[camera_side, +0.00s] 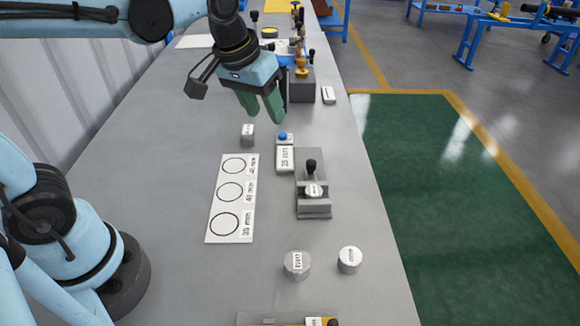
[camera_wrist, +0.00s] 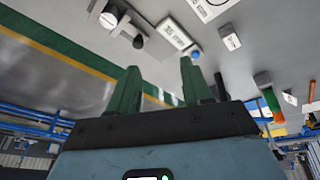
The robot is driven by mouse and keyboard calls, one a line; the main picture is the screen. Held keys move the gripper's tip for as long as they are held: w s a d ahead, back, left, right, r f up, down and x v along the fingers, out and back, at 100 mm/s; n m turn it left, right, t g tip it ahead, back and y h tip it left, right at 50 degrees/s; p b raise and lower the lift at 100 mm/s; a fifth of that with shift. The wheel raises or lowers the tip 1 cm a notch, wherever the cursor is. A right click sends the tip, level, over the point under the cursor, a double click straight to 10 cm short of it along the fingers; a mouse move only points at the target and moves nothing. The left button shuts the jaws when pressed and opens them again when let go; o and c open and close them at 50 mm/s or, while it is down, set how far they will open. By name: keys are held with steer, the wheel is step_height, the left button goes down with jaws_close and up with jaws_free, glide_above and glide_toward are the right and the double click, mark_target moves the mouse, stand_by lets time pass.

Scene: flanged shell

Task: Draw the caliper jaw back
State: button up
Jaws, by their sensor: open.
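The grey caliper (camera_side: 314,206) stands right of the table's middle in the side view. A black-knobbed post (camera_side: 311,168) rises from it, seemingly on its jaw. A small labelled round part (camera_side: 314,190) sits in the caliper just in front of the knob. In the wrist view the caliper (camera_wrist: 108,19) is at the upper left, with its dark knob (camera_wrist: 138,42). My gripper (camera_side: 264,119) is open and empty, above the table, behind and left of the caliper. Its green fingers (camera_wrist: 158,76) are apart in the wrist view, with nothing between them.
A white readout box (camera_side: 285,160) with a blue ball (camera_side: 283,136) stands beside the caliper. A three-circle card (camera_side: 230,197) lies left. Labelled cylinders stand at the front (camera_side: 297,265), front right (camera_side: 349,260) and near my gripper (camera_side: 248,139). A grey block (camera_side: 301,90) stands behind.

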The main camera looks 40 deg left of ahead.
mark_target(311, 161)
steer(key=w+d+f+n+g, duration=0.25)
steer(key=w+d+g, duration=0.2)
steer(key=w, duration=0.35)
steer(key=shift+t, duration=0.35)
steer(key=f, duration=1.2)
steer(key=shift+d+f, duration=0.3)
steer(key=shift+d, duration=0.1)
jaws_close()
steer(key=shift+w, duration=0.1)
